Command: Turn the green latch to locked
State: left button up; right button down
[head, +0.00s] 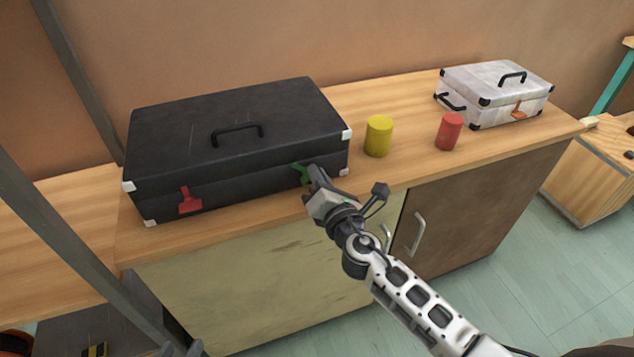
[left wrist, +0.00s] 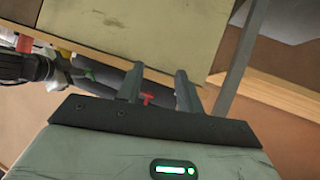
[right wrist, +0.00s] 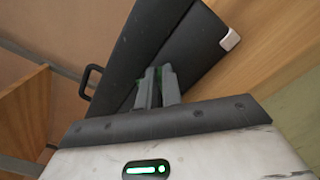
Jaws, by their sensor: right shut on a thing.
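The black case (head: 240,150) lies closed on the wooden counter, with a black handle on its lid. The green latch (head: 300,171) is on its front face near the right corner; it looks tilted and is partly hidden by my right gripper (head: 314,172). That gripper is shut on the green latch. In the right wrist view its fingers (right wrist: 158,82) are close together against the case, with only a trace of green between them. My left gripper (left wrist: 158,82) is open and empty, apart from the case; only its tips (head: 182,348) show at the head view's bottom edge.
A red latch (head: 188,201) is at the left of the case front. A yellow can (head: 378,136) and a red can (head: 449,131) stand to the right. A white case (head: 495,90) with an orange latch lies further right. Cabinet doors (head: 470,210) with handles are below the counter.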

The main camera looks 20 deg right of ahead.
jog(key=m+b, duration=0.1)
jog(key=m, duration=0.1)
jog(key=f+m+b, duration=0.1)
jog(key=m, duration=0.1)
jog(key=shift+d+m, duration=0.2)
jog(key=shift+m, duration=0.2)
jog(key=shift+f+m+b, duration=0.15)
jog(key=shift+m+b, duration=0.35)
jog(key=shift+m, duration=0.7)
jog(key=shift+d+f+m, duration=0.1)
jog(key=shift+m, duration=0.7)
pick_arm(q)
jog(key=shift+f+b, duration=0.3)
jog(key=shift+f, duration=0.5)
pick_arm(e)
jog(key=shift+m, duration=0.3)
pick_arm(q)
jog(key=shift+d+r, duration=0.1)
pick_arm(e)
jog(key=c, duration=1.6)
grip_release()
jog(key=shift+o, duration=0.2)
